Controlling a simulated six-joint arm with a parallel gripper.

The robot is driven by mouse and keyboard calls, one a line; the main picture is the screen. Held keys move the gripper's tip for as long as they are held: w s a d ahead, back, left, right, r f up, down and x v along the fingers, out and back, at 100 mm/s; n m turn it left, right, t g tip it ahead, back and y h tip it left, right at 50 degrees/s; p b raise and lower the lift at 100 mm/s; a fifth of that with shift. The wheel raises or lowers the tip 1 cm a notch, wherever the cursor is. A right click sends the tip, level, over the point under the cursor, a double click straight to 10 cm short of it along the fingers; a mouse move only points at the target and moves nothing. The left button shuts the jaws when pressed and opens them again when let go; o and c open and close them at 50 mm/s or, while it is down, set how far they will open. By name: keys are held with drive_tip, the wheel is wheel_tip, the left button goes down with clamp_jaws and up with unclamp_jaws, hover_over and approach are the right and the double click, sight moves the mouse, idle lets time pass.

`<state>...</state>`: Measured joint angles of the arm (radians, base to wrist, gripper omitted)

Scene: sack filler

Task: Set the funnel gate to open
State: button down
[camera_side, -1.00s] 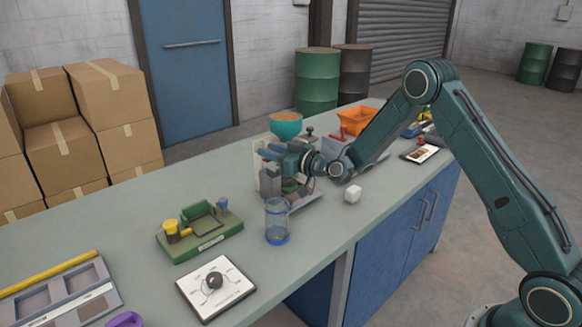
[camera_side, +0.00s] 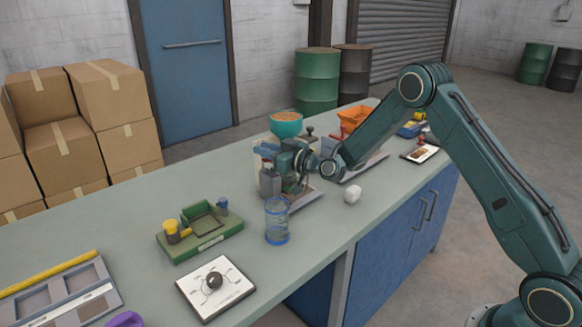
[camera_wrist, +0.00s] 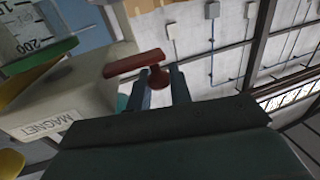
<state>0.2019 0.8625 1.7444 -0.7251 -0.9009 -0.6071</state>
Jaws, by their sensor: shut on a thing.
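The funnel (camera_side: 286,124), a teal bowl filled with orange-brown material, stands at the middle of the bench in the side view. My gripper (camera_side: 283,162) is just below and in front of it, partly covering the machine under the funnel. In the wrist view, my two fingers (camera_wrist: 161,80) are closed around the round end of a red handle (camera_wrist: 134,64), whose flat bar extends to the left. The side view does not show the handle in my grip, and the gate plate itself is hidden, so its position cannot be told.
A green fixture (camera_side: 200,232) and a dial panel (camera_side: 215,287) lie toward the front left. An orange bin (camera_side: 352,117) is behind. A box labelled MAGNET (camera_wrist: 45,118) is close in the wrist view.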

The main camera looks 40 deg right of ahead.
drive_tip(key=shift+a, duration=1.6)
drive_tip(key=c, duration=1.6)
unclamp_jaws()
drive_tip(key=shift+o, duration=0.2)
drive_tip(key=shift+s, duration=0.15)
drive_tip(key=v, duration=1.3)
drive_tip(key=shift+s+d, duration=0.2)
drive_tip(key=shift+s, duration=0.05)
drive_tip(key=shift+a+r, duration=0.1)
drive_tip(key=shift+r, duration=0.05)
